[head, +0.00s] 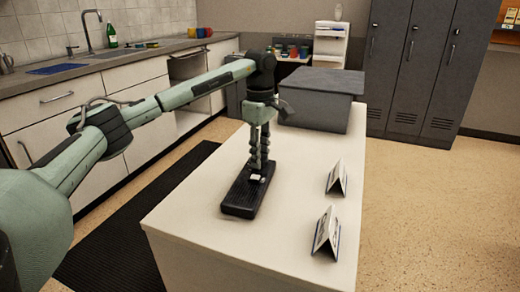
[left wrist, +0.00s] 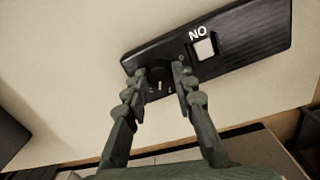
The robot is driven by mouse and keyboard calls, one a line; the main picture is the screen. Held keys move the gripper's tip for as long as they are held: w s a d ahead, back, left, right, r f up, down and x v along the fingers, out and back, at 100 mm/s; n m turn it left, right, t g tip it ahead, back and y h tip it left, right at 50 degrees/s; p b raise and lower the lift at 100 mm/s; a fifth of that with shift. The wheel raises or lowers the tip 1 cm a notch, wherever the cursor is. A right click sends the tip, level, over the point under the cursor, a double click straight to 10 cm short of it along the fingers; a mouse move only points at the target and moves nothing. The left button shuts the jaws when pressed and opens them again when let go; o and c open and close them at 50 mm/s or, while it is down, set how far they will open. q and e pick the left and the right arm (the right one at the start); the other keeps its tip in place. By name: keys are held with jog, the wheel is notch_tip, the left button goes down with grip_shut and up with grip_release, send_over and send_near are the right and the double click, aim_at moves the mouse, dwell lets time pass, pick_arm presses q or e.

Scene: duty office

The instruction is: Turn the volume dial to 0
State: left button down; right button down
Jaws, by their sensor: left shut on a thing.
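A black oblong device (head: 243,196) lies on the white table. In the left wrist view the same device (left wrist: 245,35) runs across the upper part, with a pale square switch (left wrist: 205,48) and white lettering. The round dark volume dial (left wrist: 158,78) sits near its left end, with a small pale mark on it. My left gripper (head: 257,172) points down over the device. In the left wrist view its two fingers (left wrist: 157,82) are on either side of the dial and shut on it. The dial's exact setting is too small to read. My right gripper is not in view.
The white table (head: 290,236) has two folded cards, one nearer (head: 326,234) and one farther (head: 337,180), on its right side. A grey lidded box (head: 318,98) stands at its far end. The table is clear around the device.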

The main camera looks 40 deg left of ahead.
pick_arm(q)
jog(key=n+p, duration=0.2)
jog(key=n, duration=0.3)
jog(key=shift+n, duration=1.2)
jog(key=n, duration=0.3)
jog(key=shift+n, duration=0.3)
jog(key=n, duration=0.9)
jog(key=shift+n, duration=2.4)
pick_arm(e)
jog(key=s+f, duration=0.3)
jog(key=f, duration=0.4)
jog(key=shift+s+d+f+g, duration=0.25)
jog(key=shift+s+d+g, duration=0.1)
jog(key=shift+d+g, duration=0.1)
pick_arm(q)
jog(key=c, duration=1.2)
grip_release()
